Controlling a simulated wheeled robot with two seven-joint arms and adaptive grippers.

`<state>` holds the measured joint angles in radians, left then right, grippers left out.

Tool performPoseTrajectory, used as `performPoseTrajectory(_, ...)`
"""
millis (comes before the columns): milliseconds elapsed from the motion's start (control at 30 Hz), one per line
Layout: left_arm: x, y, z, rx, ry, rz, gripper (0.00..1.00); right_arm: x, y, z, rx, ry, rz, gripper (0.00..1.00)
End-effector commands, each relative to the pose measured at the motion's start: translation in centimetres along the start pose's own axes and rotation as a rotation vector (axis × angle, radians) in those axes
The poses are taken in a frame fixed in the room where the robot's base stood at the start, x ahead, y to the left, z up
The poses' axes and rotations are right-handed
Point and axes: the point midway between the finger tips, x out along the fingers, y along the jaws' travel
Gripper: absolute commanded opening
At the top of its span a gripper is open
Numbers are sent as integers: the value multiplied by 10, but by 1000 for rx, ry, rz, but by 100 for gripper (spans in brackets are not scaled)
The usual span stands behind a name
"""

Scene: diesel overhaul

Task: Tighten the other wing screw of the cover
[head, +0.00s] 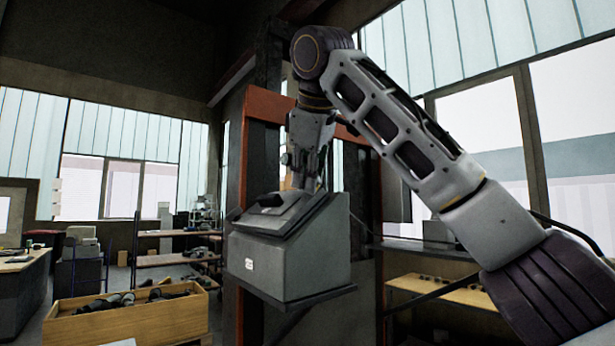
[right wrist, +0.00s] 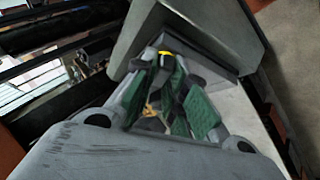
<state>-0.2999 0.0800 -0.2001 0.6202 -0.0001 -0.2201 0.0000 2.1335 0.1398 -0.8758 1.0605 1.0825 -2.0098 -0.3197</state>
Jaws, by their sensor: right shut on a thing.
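The grey metal box (head: 290,265) with a sloped cover (head: 283,215) stands near the middle of the head view. My right arm comes in from the right, and its gripper (head: 303,180) points down behind the cover's raised edge, which hides the fingertips. In the right wrist view, the green-padded fingers of my right gripper (right wrist: 168,70) are close together at the edge of the grey housing (right wrist: 190,32). They are shut on a small part, likely the wing screw (right wrist: 165,52), showing a bit of yellow; its shape is mostly hidden. My left gripper is not in view.
An orange-red frame (head: 262,115) with dark posts stands behind the box. A wooden crate of dark parts (head: 130,322) is at the lower left. Shelves (head: 425,290) stand at the right, and a workbench (head: 20,262) at the far left.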

Motion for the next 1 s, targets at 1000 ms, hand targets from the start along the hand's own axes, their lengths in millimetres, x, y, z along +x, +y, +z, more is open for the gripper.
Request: performPoseTrajectory(1000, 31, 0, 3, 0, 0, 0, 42, 1, 0, 1, 316, 1, 241, 0)
